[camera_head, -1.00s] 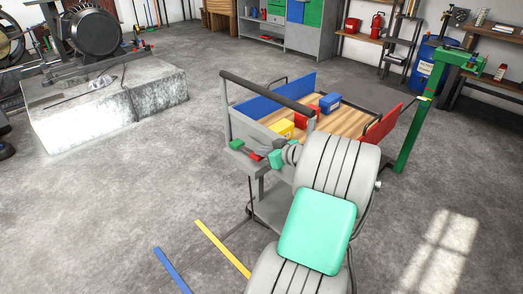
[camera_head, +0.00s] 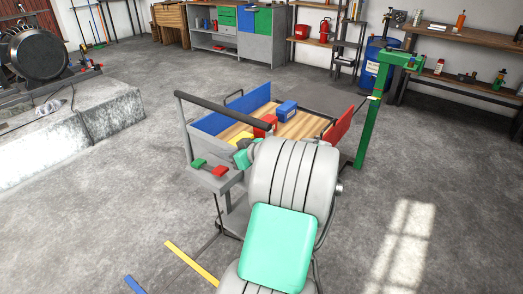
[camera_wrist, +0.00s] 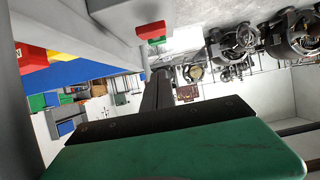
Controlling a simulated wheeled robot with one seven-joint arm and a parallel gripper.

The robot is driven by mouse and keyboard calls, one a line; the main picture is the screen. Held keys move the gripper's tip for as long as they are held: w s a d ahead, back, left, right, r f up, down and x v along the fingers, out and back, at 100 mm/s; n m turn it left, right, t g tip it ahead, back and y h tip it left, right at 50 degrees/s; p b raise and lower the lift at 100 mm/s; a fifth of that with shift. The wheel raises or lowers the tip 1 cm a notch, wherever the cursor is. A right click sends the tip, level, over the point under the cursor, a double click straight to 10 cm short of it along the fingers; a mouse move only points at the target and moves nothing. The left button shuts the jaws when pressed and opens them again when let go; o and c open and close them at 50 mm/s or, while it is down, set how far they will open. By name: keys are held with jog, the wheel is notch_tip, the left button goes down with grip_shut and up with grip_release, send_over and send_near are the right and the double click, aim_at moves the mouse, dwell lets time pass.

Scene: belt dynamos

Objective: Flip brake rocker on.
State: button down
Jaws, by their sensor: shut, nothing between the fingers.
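The brake rocker, with a green end (camera_head: 198,163) and a red end (camera_head: 220,171), sits on a grey shelf at the near left corner of the cart. In the wrist view the rocker (camera_wrist: 151,31) shows red and green at the upper middle, apart from my gripper. Which way it is tipped I cannot tell for sure. My gripper (camera_wrist: 159,76) is shut and empty in the wrist view, its dark fingers reaching up toward the rocker. In the head view my arm hides most of the gripper, to the right of the rocker.
The cart's black handle bar (camera_head: 222,110) rises over the shelf. Red, blue and yellow boxes lie on its wooden bed (camera_head: 301,127). A green post (camera_head: 369,120) stands at the right. Yellow (camera_head: 190,263) and blue bars lie near the floor in front. The floor at right is clear.

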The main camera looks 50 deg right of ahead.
jog(key=p+v, duration=0.1)
jog(key=v, duration=1.6)
jog(key=shift+s, duration=0.1)
jog(key=w+a+f+g+y, duration=0.1)
jog(key=w+a+f+g, duration=0.1)
jog(key=w+a, duration=0.35)
jog(key=w+a+f+g, duration=0.2)
jog(key=a+f, duration=0.1)
jog(key=a, duration=0.6)
jog(key=w+a+f+g+y, duration=0.1)
jog(key=w+a+f+g, duration=0.1)
jog(key=w+a, duration=0.35)
jog(key=s+a+f+g+h, duration=0.1)
jog(key=s+a+f+g, duration=0.1)
jog(key=s+a, duration=0.3)
jog(key=s+a+f+g+h, duration=0.1)
jog(key=s+a+f+g, duration=0.1)
jog(key=s+a, duration=0.4)
jog(key=a, duration=0.5)
jog(key=shift+s+f+g, duration=0.25)
jog(key=shift+s+g, duration=0.05)
jog(key=shift+s, duration=0.05)
